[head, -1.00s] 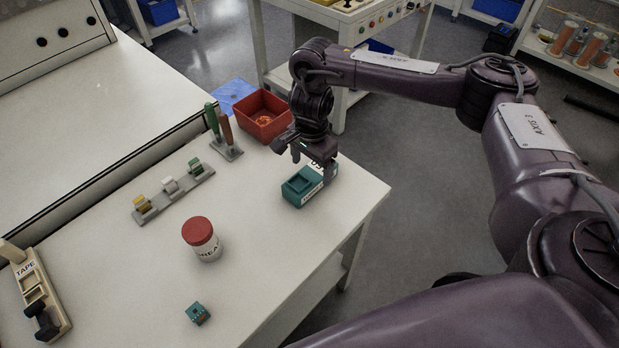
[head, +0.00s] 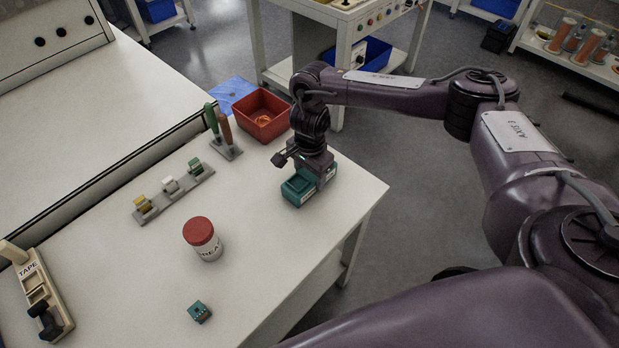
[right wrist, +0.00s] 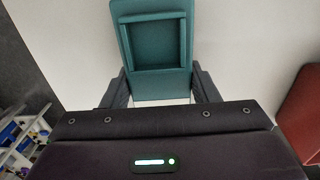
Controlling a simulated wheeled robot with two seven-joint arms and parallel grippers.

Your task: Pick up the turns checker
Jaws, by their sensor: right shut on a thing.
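The turns checker appears to be the teal box (head: 299,188) with a square recess in its top, near the right edge of the white table. It also shows in the right wrist view (right wrist: 153,50), between my fingers. My right gripper (head: 318,172) is above its far end and shut on it, with a finger on each side (right wrist: 165,88). The box looks to be resting on the table; any gap below is hidden. The gripper covers the box's far end and label. My left gripper is not in view.
A red bin (head: 262,117) stands behind the gripper, beside screwdrivers in a stand (head: 224,142). A spool rack (head: 173,190), a red-lidded jar (head: 202,238), a small teal block (head: 199,312) and a tape holder (head: 38,292) are also on the table. The table right of the box is clear.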

